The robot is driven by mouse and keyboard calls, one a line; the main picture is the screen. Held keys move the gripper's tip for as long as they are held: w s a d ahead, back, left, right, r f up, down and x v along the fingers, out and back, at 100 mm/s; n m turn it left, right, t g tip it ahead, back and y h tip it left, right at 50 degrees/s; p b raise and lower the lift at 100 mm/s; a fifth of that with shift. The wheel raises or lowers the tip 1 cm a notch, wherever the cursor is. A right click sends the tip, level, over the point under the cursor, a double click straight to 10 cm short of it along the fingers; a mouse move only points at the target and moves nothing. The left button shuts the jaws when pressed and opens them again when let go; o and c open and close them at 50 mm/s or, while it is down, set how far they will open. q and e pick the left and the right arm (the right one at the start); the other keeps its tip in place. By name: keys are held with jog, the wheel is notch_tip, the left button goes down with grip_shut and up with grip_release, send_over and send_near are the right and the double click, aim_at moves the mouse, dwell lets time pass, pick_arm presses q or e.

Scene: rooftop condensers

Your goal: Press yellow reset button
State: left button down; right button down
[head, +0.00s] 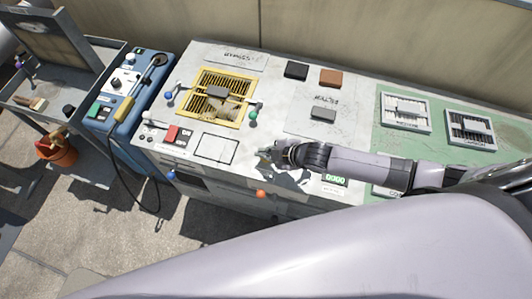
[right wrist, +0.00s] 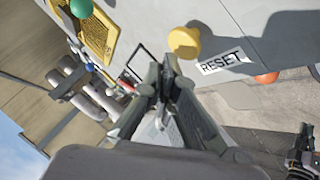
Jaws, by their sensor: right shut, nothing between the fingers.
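The yellow reset button (right wrist: 184,42) is a round knob in the right wrist view, beside a white label (right wrist: 222,62) reading RESET. My right gripper (right wrist: 163,68) is shut and empty, with its fingertips just beside the yellow button in that view; I cannot tell whether they touch it. In the head view my right gripper (head: 266,155) is over the front part of the grey console (head: 240,150), and I cannot make out the yellow button there.
An orange knob (head: 261,193) is on the console's front face. A yellow-framed grille (head: 243,82) with blue and green knobs and a red switch (head: 172,133) are to the left. A blue unit (head: 128,85) and a cart (head: 88,170) stand further left.

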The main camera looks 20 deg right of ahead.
jog(key=shift+r, duration=0.1)
notch_tip(320, 180, up, 5)
jog(key=p, duration=0.5)
dwell(0.9)
